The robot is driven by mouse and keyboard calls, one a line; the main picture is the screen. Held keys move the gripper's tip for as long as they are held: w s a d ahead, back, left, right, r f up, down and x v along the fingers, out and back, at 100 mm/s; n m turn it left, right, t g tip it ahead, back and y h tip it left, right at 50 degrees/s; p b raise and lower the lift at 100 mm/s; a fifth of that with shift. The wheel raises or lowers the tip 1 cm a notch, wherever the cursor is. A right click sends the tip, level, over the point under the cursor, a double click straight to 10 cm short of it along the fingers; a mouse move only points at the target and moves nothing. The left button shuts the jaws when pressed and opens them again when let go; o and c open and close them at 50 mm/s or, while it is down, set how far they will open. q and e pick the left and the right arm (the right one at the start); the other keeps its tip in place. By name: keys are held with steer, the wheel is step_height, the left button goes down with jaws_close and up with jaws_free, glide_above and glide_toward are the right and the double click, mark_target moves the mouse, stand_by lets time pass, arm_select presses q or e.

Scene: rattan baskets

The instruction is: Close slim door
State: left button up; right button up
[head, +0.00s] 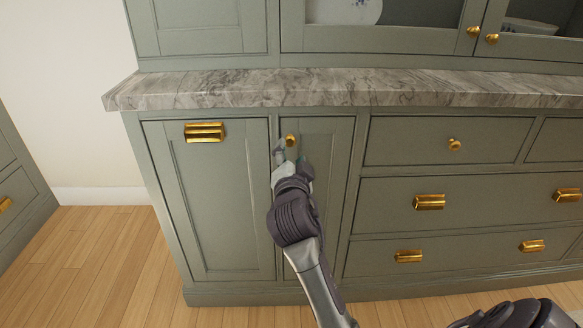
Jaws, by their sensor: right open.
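The slim door (333,150) is a narrow grey-green panel under the marble counter, between a wider door and the drawers. It looks flush or nearly flush with the cabinet front; a small gap cannot be ruled out. Its round gold knob (291,140) is near the top left corner. My right gripper (290,153) is open, with its fingertips just below and around the knob in the picture. Whether it touches the knob or door cannot be told. The gripper and arm hide the door's lower left part. My left gripper is not in view.
A wider door (215,205) with a gold cup handle is on the left. Drawers (400,140) with gold handles fill the right. The marble counter (330,90) juts out above. Wooden floor (95,250) is clear at the left.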

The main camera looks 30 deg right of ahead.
steer(key=v, duration=0.6)
steer(key=shift+s, duration=0.15)
